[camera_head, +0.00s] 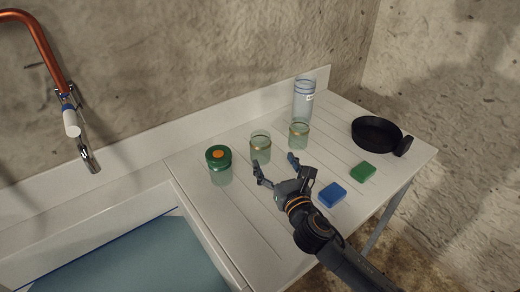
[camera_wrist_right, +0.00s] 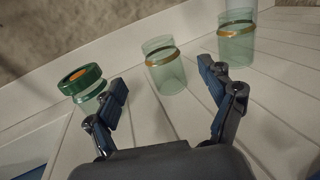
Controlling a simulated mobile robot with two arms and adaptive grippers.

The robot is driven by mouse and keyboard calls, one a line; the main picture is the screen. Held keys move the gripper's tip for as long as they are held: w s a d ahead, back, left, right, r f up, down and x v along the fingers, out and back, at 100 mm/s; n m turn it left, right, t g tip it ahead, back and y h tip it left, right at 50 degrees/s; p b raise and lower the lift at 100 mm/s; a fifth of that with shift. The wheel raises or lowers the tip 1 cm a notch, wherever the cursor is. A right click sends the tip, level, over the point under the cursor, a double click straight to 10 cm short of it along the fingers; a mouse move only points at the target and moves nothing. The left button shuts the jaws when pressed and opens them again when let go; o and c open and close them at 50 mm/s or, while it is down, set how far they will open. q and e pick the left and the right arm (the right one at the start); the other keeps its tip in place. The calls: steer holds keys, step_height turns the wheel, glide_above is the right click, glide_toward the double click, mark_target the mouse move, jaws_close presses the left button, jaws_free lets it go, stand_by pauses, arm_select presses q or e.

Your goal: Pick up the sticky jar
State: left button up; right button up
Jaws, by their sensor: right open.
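Three greenish glass jars stand upright in a row on the white ribbed drainboard. The left jar (camera_head: 219,166) has a green lid with an orange centre; it also shows in the right wrist view (camera_wrist_right: 87,84). The middle jar (camera_head: 260,148) is lidless with an orange band, and shows ahead between the fingers in the wrist view (camera_wrist_right: 166,73). The right jar (camera_head: 299,137) looks similar, also in the wrist view (camera_wrist_right: 236,43). I cannot tell which is sticky. My right gripper (camera_head: 274,164) is open and empty, just in front of the middle jar. My left gripper is not in view.
A tall clear container (camera_head: 303,103) stands behind the right jar. A blue sponge (camera_head: 332,195), green sponge (camera_head: 363,173) and black pan (camera_head: 375,135) lie to the right. A sink basin (camera_head: 130,262) and copper tap (camera_head: 45,45) are left. The wall ledge borders the back.

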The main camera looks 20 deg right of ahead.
mark_target(264, 146)
steer(key=w, duration=0.3)
steer(key=shift+w+a+f, duration=0.1)
steer(key=shift+w, duration=0.75)
steer(key=w, duration=0.3)
steer(key=shift+w+a+f+p, duration=0.1)
steer(key=shift+w+a+p, duration=0.05)
steer(key=shift+w+p, duration=0.2)
steer(key=shift+w, duration=0.25)
steer(key=c, duration=1.1)
steer(key=shift+c, duration=1.4)
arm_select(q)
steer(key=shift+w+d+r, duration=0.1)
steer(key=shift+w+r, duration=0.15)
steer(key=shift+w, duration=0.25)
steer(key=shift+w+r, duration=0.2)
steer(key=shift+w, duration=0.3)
